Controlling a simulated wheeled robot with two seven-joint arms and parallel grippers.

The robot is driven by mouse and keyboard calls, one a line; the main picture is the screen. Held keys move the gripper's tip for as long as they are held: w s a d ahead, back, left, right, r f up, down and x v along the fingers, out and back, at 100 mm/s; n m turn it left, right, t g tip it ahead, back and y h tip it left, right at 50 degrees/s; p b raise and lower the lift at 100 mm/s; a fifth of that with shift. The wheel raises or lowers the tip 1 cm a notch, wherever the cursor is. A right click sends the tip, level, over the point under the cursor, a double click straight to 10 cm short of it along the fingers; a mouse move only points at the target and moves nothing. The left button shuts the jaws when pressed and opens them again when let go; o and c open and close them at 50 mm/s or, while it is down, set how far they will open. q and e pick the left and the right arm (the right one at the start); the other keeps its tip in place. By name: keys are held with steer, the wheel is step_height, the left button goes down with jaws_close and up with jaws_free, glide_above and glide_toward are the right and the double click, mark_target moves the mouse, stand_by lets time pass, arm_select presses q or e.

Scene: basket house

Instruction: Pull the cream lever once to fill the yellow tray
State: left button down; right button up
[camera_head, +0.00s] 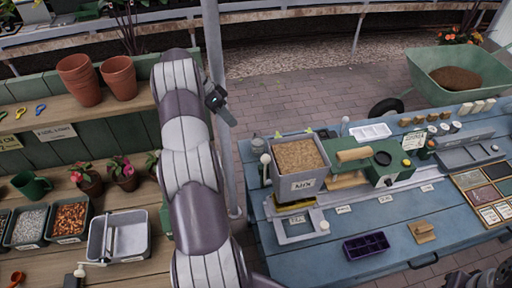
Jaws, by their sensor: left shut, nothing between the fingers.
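A lever with a cream ball knob (265,159) stands upright at the left side of a grey hopper (303,185) marked MIX, filled with brown grain. A second cream knob (325,227) sits at the front of the slide below.
The grey post (217,60) rises beside my left gripper. A green machine with a cream roller (354,155) stands right of the hopper. A purple tray (366,246) and a wooden block (422,232) lie on the blue table (325,262). Pots and bins fill the left bench.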

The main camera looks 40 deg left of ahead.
arm_select(q)
steer(key=w+d+f+p, duration=0.1)
steer(key=d+f+p, duration=0.7)
steer(key=d, duration=0.1)
steer(key=shift+w+f, duration=0.15)
